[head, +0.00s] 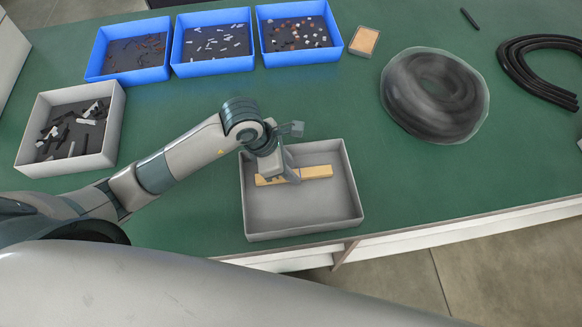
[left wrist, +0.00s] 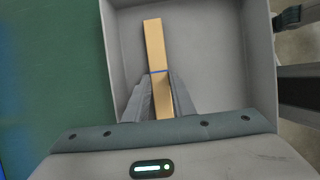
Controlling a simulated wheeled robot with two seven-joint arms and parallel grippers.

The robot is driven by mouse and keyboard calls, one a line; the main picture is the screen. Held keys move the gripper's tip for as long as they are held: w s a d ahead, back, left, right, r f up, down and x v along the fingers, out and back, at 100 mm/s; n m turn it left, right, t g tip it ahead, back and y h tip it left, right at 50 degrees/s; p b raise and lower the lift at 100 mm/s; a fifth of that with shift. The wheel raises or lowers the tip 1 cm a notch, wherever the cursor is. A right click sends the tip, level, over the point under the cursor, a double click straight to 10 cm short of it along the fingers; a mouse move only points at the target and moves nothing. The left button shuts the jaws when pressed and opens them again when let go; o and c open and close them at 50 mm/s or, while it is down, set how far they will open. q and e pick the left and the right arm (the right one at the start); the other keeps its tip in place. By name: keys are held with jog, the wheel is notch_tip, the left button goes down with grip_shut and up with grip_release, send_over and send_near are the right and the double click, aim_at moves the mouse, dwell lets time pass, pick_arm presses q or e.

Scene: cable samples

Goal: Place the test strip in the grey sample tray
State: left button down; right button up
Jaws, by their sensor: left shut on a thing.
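The test strip (head: 316,172) is a flat tan bar with a thin blue line across it. It lies inside the outline of the grey sample tray (head: 304,236); I cannot tell whether it touches the floor. My left gripper (head: 291,178) is over the tray and shut on the strip near its middle. In the left wrist view the strip (left wrist: 153,42) runs up between the fingers of the left gripper (left wrist: 160,80), with the tray walls (left wrist: 261,60) around it. My right gripper is not in view.
Three blue bins (head: 170,75) with small parts stand at the back. A grey box (head: 30,170) of black and white parts is at the left. A small tan-topped box (head: 352,41), a bagged coil (head: 435,95) and black cable (head: 507,62) lie to the right. The table's front edge is close to the tray.

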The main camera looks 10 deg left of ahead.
pick_arm(q)
jog(key=c, duration=1.5)
grip_release()
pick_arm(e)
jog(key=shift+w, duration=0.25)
pick_arm(q)
jog(key=shift+r, duration=0.1)
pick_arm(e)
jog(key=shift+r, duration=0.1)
pick_arm(q)
jog(key=shift+a+r, duration=0.1)
jog(key=shift+r, duration=0.05)
jog(key=b+v, duration=0.1)
jog(key=v, duration=0.3)
jog(key=shift+a+r, duration=0.15)
jog(key=shift+r, duration=0.2)
jog(key=v, duration=0.6)
jog(key=shift+s+a+r+b, duration=0.15)
jog(key=shift+r+b, duration=0.2)
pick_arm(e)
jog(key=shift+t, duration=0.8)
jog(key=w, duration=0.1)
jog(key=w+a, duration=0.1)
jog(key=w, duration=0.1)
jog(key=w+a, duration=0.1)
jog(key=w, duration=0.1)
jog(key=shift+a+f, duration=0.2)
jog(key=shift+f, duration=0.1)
